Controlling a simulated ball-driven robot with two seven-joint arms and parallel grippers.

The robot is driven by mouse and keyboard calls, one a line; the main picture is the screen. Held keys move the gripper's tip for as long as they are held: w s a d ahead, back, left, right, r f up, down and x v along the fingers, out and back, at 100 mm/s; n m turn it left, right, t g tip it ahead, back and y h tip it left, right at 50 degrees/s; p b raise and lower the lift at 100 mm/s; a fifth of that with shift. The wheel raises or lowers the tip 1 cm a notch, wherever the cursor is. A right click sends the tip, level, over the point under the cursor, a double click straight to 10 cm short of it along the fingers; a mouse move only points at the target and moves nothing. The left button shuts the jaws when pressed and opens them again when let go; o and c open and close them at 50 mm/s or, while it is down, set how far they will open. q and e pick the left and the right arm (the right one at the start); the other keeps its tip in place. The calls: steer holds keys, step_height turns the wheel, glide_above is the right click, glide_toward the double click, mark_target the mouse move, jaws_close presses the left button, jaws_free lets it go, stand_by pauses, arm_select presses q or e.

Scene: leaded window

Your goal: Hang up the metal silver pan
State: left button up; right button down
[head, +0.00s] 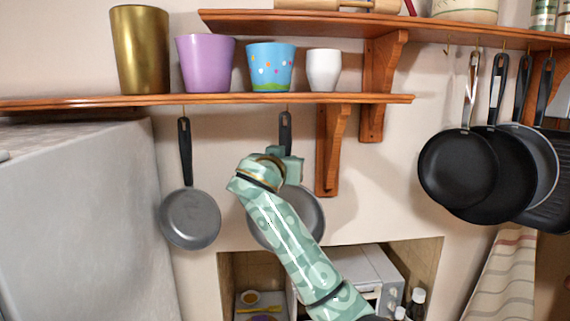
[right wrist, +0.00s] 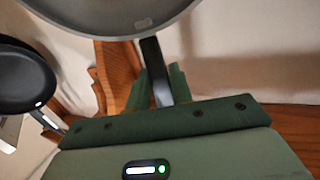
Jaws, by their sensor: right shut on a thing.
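A grey metal pan (head: 312,211) with a black handle (head: 285,128) is upright against the wall below the lower shelf, partly hidden behind my right arm. My right gripper (head: 284,166) is shut on its handle. The right wrist view shows the handle (right wrist: 153,60) between the fingers (right wrist: 160,88) and part of the pan (right wrist: 110,14). The handle's top end is right at a small hook (head: 286,109) under the shelf; I cannot tell whether it is hooked on. A similar grey pan (head: 191,219) hangs to the left. My left gripper is not in view.
The lower shelf (head: 220,99) holds several cups, with a wooden bracket (head: 329,150) right of the held pan. Several dark pans (head: 458,168) hang at the far right. A fridge (head: 80,215) stands left; a toaster oven (head: 350,275) sits in the niche below.

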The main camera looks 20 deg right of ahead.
steer(key=shift+w+d+r, duration=0.1)
steer(key=shift+w, duration=0.35)
steer(key=shift+w+d+r, duration=0.1)
steer(key=shift+w, duration=0.35)
steer(key=shift+w+f, duration=0.1)
steer(key=shift+w, duration=0.05)
steer(key=shift+x, duration=1.15)
steer(key=shift+w+d+f+b, duration=0.15)
steer(key=shift+f+b, duration=0.15)
steer(key=shift+f, duration=0.15)
